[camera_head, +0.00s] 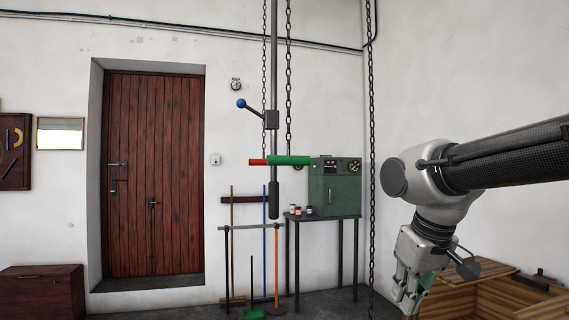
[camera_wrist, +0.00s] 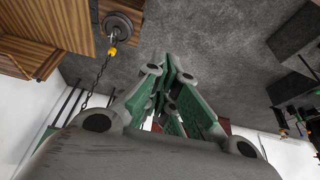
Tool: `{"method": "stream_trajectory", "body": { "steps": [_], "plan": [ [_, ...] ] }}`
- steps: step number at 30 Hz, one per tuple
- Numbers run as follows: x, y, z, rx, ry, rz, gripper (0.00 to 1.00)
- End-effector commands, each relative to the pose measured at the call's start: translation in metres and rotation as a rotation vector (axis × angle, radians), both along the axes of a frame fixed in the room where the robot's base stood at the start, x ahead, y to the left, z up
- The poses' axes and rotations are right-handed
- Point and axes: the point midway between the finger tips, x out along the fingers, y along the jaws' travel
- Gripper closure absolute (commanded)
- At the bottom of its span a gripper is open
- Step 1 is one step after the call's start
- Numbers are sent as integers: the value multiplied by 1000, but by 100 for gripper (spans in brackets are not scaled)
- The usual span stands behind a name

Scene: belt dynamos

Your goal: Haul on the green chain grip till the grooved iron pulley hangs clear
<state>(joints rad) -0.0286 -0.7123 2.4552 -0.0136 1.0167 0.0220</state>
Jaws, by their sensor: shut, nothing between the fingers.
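My gripper (camera_head: 408,292) is at the lower right of the head view, well apart from the bar. Its green-padded fingers (camera_wrist: 173,68) are shut and empty.
A long chain (camera_head: 371,150) hangs between the bar and my arm. A green cabinet (camera_head: 336,188) stands on a dark table (camera_head: 347,217). Wooden crates (camera_head: 470,290) are below my arm. A blue-knobbed lever (camera_head: 250,107) juts from the rod. Floor beside the crates is bare.

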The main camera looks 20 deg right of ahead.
Motion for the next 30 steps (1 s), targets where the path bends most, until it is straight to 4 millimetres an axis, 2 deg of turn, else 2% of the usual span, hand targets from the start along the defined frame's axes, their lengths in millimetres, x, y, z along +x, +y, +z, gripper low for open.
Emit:
{"method": "stream_trajectory", "body": {
  "steps": [5, 9, 15, 18, 21, 24, 30],
  "plan": [
    [61, 16, 92, -22, -29, 34, 100],
    [109, 37, 172, -39, -55, 50, 100],
    [164, 77, 272, -51, -101, 55, 100],
    [185, 100, 315, -49, -125, 48, 100],
    [201, 123, 352, -43, -149, 39, 100],
    [210, 143, 380, -32, -169, 26, 100],
    [216, 169, 409, -9, -194, 3, 100]
  ]
}}
